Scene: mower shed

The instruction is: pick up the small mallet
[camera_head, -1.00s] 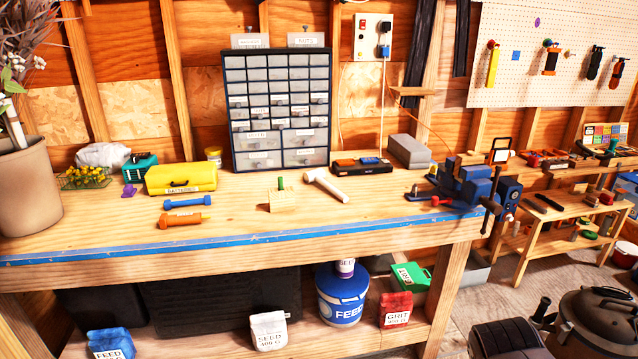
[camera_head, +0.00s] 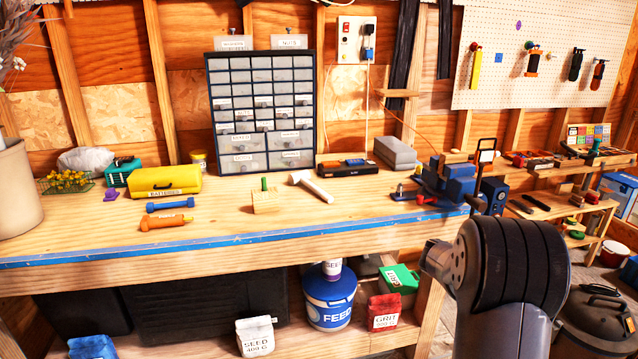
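A small pale mallet (camera_head: 317,190) lies on the wooden workbench (camera_head: 100,226), right of centre. Its head is at the back left and its handle slants toward the front right. A wooden block with a green peg (camera_head: 266,201) stands just left of it, apart from it. A dark jointed part of my arm rises at the lower right, in front of the bench's right end. My gripper is not visible, so its state does not show.
A drawer cabinet (camera_head: 262,112) and a black case (camera_head: 347,167) stand behind the mallet. A blue vise (camera_head: 455,184) is to the right. A blue dumbbell-shaped tool (camera_head: 170,205) and an orange one (camera_head: 163,222) lie left. The bench in front of the mallet is clear.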

